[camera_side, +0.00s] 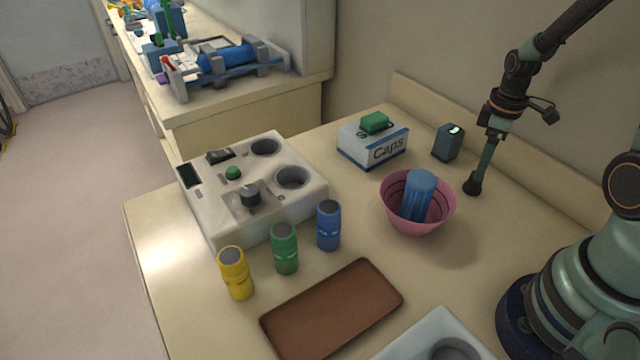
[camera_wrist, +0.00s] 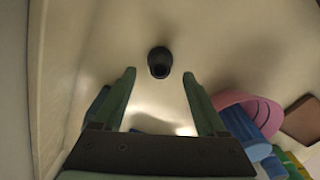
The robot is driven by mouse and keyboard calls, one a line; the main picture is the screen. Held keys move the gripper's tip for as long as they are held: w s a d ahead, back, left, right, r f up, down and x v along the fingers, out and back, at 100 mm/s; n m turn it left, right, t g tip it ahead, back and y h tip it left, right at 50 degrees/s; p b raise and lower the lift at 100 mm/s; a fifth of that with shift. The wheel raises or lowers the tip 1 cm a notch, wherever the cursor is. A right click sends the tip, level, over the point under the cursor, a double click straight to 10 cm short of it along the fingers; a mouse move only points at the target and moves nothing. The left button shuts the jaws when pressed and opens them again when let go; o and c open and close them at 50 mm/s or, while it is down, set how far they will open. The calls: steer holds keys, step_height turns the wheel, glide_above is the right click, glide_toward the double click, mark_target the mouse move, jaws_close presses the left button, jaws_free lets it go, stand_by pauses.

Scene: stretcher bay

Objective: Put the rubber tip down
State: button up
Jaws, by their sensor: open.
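The rubber tip (camera_side: 473,186) is a small black piece on the cream counter, right of the pink bowl. In the wrist view the rubber tip (camera_wrist: 159,62) appears as a dark round shape with a darker hollow, just beyond the fingertips and centred between them. My gripper (camera_side: 481,168) points down right above it in the side view. In the wrist view my gripper (camera_wrist: 159,76) has its two green fingers spread wide, with clear gaps to the tip and nothing held. The side view does not show the fingers separately.
A pink bowl (camera_side: 400,218) holding a blue cup (camera_side: 418,196) stands left of my gripper. A dark box (camera_side: 443,145) and the Caps box (camera_side: 362,150) stand behind. A brown tray (camera_side: 332,310), several coloured cylinders and a white device (camera_side: 205,208) are farther left. Raised ledge at the back.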

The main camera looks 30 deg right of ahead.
step_height(320, 180, up, 8)
steer(key=a+r+m+t, duration=0.2)
steer(key=a+r, duration=0.3)
steer(key=a, duration=0.3)
steer(key=a+r+m+t, duration=0.3)
steer(key=a+r, duration=0.3)
steer(key=a, duration=0.2)
steer(key=shift+s+a+t, duration=0.25)
steer(key=shift+a+t, duration=0.05)
steer(key=shift+a, duration=0.05)
